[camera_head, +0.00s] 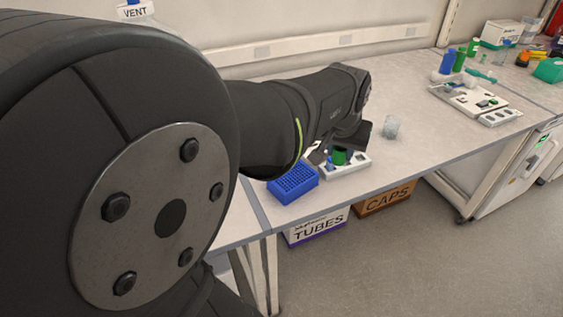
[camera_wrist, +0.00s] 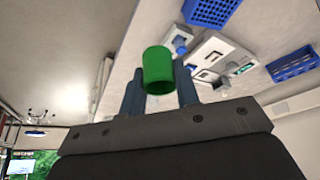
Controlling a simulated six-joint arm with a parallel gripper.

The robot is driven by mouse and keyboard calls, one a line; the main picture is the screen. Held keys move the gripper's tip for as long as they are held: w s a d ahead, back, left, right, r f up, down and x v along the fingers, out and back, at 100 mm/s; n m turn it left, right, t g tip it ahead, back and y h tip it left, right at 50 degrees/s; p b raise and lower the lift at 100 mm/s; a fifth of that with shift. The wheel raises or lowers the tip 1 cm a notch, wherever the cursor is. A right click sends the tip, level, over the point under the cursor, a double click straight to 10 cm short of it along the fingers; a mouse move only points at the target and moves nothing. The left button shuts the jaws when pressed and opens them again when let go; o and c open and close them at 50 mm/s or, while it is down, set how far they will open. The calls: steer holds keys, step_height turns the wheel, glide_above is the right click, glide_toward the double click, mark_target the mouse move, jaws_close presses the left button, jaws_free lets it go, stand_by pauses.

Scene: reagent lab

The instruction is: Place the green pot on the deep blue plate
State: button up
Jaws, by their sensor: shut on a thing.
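The green pot (camera_wrist: 158,70) is a small round cylinder. My gripper (camera_wrist: 160,88) is shut on it, with one dark finger at each side. In the head view the green pot (camera_head: 340,156) shows beyond the end of my arm, over or beside a white holder; its height above the holder is unclear. A blue plate with a grid of wells (camera_head: 293,183) lies on the bench just left of the holder, near the front edge. A blue gridded piece (camera_wrist: 210,12) at the top of the wrist view and another (camera_wrist: 292,65) at right also show; I cannot tell which is this plate.
The white holder (camera_head: 352,168) stands beside the blue plate. A clear beaker (camera_head: 391,127) stands to the right. A white tray (camera_head: 470,102) and several bottles are farther right. The bench between is clear. Boxes marked TUBES (camera_head: 318,227) and CAPS (camera_head: 385,199) are below.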

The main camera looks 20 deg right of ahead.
steer(key=shift+s+a+f, duration=0.1)
steer(key=shift+a+f, duration=0.2)
steer(key=shift+a, duration=0.55)
glide_above(293, 181)
steer(key=w, duration=0.2)
steer(key=f, duration=0.4)
steer(key=d+f, duration=0.1)
steer(key=f, duration=0.1)
steer(key=shift+s+f, duration=0.15)
steer(key=shift+f, duration=2.25)
steer(key=shift+f, duration=0.2)
steer(key=o, duration=1)
steer(key=shift+c, duration=0.2)
